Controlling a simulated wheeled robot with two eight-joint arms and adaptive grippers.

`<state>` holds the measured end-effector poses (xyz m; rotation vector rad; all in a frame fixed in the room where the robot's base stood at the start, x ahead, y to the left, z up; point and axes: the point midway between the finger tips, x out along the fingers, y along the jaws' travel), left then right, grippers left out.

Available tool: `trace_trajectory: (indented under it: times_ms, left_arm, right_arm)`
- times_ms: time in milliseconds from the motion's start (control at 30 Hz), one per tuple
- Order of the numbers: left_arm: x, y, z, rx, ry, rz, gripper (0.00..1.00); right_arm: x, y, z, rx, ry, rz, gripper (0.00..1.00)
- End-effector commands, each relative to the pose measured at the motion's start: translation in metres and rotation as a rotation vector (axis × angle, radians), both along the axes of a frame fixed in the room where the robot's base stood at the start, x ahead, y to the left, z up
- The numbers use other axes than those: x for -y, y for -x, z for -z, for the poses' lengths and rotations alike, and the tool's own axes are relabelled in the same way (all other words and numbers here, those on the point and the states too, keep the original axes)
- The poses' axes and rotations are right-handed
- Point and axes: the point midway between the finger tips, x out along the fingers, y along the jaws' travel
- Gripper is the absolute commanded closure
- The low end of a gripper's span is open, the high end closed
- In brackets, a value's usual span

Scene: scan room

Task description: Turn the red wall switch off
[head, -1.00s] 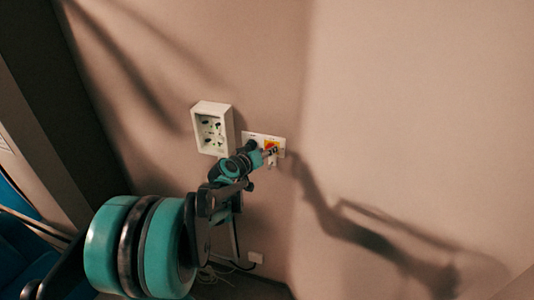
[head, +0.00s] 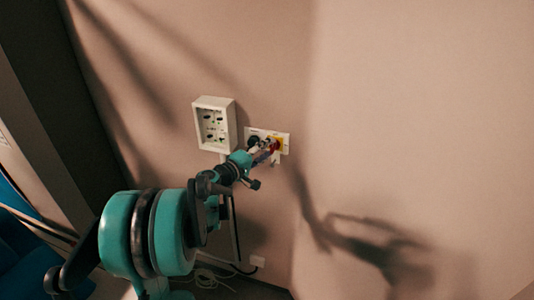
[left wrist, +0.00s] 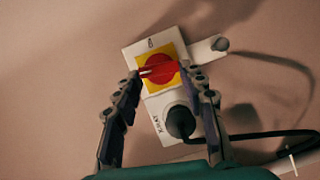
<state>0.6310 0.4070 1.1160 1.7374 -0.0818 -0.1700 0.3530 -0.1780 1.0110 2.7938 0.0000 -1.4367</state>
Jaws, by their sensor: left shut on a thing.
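The red wall switch (left wrist: 159,71) is a red rotary handle on a yellow square, mounted on a white wall plate (left wrist: 134,52). In the left wrist view its handle lies nearly crosswise. My left gripper (left wrist: 160,68) has one fingertip at each end of the handle and is shut on it. In the head view, my left gripper (head: 266,147) reaches the plate from the lower left. Its fingers cover much of the switch, and the yellow square (head: 279,145) shows beside them. My right gripper is not in view.
A black plug (left wrist: 180,122) with a cable sits in the plate beside the switch, close to one finger. A white wall box (head: 214,124) is left of the plate. Cables (head: 212,277) lie on the floor below. The wall to the right is bare.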

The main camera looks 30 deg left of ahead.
Motion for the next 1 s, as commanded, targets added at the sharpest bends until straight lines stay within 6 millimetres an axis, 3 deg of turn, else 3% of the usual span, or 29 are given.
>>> trace_trajectory:
  times_ms: [400, 933, 967, 1000]
  left_arm:
    - [-0.0001, 0.0001, 0.0037, 0.040, 0.168, 0.000, 0.88]
    - [0.0001, 0.0001, 0.0034, 0.045, 0.190, 0.000, 0.88]
    - [0.0001, 0.0001, 0.0034, 0.045, 0.190, 0.000, 0.54]
    - [0.0000, 0.0001, 0.0034, 0.045, 0.190, 0.000, 0.43]
  right_arm:
    - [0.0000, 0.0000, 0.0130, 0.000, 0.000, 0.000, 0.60]
    - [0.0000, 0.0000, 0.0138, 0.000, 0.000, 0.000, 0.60]
    - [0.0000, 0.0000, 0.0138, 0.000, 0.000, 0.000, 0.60]
    - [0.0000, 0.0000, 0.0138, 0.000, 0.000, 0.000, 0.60]
